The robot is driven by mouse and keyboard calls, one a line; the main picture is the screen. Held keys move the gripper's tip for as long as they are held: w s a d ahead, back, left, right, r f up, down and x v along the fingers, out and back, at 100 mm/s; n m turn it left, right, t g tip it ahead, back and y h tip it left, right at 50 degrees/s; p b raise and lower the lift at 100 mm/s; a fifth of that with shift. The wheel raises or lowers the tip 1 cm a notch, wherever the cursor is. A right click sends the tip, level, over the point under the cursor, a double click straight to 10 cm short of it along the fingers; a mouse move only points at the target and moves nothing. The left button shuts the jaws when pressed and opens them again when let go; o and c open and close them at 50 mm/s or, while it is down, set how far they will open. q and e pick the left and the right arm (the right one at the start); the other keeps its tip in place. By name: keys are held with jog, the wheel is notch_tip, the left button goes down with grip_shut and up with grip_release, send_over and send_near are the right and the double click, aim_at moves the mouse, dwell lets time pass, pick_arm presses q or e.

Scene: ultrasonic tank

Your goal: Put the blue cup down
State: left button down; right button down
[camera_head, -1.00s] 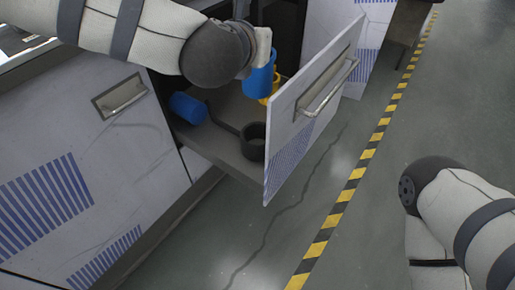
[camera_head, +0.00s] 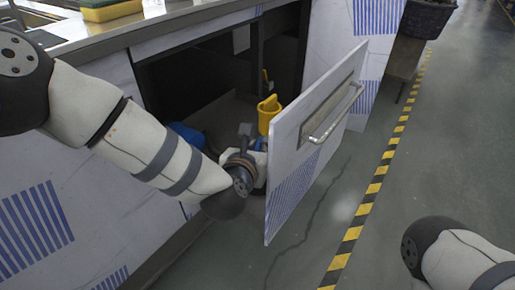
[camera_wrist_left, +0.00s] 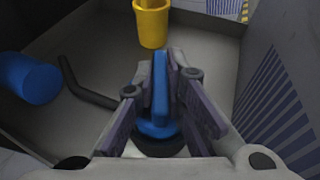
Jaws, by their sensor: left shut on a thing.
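My left gripper (camera_head: 250,158) is low inside the open drawer, and the arm hides much of it in the head view. In the left wrist view the gripper (camera_wrist_left: 160,98) is shut on the blue cup (camera_wrist_left: 160,80), which is a narrow blue piece between the fingers with a rounded blue part below. A dark ring-shaped piece (camera_wrist_left: 158,150) shows just under the blue part; I cannot tell whether they touch. Only a sliver of the held cup shows in the head view. My right gripper is out of view.
A blue cylinder (camera_wrist_left: 28,78) lies on its side at the drawer's left. A yellow cup (camera_head: 268,113) is behind the gripper. A bent dark bar (camera_wrist_left: 85,88) lies on the drawer floor. The drawer front (camera_head: 300,165) rises close on the right.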

pick_arm(q)
jog(key=c, duration=2)
grip_release()
jog(key=shift+f, duration=0.1)
jog(key=o, duration=0.3)
jog(key=shift+o, duration=0.2)
jog(key=shift+r, duration=0.2)
jog(key=p+v, duration=0.2)
jog(key=v, duration=1)
jog(key=shift+p, duration=0.4)
jog(key=shift+r, duration=0.1)
